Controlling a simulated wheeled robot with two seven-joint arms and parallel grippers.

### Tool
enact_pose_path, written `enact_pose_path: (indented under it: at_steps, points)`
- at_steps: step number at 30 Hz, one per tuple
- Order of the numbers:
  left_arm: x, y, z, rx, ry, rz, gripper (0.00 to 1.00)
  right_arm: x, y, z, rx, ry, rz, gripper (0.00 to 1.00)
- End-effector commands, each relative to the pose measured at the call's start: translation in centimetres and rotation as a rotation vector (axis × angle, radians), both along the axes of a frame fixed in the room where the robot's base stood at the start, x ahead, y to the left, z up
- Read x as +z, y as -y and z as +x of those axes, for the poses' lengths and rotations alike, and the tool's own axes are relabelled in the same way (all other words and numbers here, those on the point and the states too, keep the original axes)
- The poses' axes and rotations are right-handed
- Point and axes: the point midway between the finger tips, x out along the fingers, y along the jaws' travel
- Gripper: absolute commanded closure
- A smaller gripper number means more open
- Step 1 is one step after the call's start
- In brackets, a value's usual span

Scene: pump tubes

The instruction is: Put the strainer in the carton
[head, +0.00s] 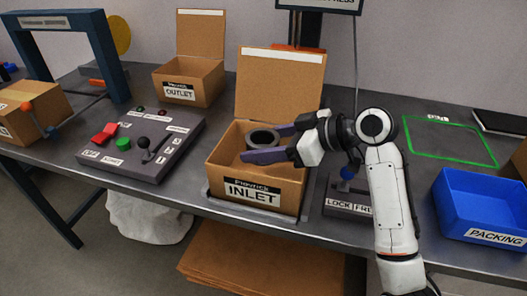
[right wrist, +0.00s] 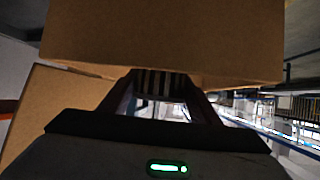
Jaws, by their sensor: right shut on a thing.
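The strainer (head: 262,137) is a dark grey ring-shaped piece with a hole in its top. It is between the purple fingers of my right gripper (head: 268,143), which is shut on it. In the right wrist view the strainer (right wrist: 158,82) shows as a dark ribbed piece between the fingers (right wrist: 160,95). The gripper reaches in from the right over the open carton marked INLET (head: 225,171), and the strainer is at the carton's mouth. I cannot tell whether the strainer touches anything inside. The carton's cardboard (right wrist: 160,40) fills the top of the right wrist view. My left gripper is not in view.
The carton's raised flap (head: 282,85) stands behind the strainer. An open OUTLET carton (head: 213,80) stands further back left. A grey control panel (head: 175,155) is at the left, a LOCK fixture (head: 337,207) at the right. A blue PACKING bin (head: 460,215) is far right.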

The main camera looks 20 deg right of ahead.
Motion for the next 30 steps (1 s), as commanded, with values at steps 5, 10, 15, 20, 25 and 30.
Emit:
enact_pose_path:
  at_steps: [5,10,15,20,25,30]
  points:
    - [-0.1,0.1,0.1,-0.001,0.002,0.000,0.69,-1.7,0.0,0.0,-0.002,0.002,0.001,0.71]
    - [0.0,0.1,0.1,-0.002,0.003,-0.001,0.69,-1.7,0.0,0.0,-0.001,0.003,0.000,0.71]
    - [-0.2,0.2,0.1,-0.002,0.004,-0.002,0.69,-2.2,0.0,0.0,0.000,0.001,-0.001,0.71]
    - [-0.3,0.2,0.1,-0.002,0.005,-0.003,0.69,-2.6,0.0,0.0,-0.001,0.002,-0.001,0.71]
    - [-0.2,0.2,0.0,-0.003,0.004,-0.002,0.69,-2.9,0.0,0.0,-0.002,0.001,0.000,0.71]
    - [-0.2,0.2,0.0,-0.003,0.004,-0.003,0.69,-2.9,0.0,0.0,-0.001,0.000,0.000,0.25]
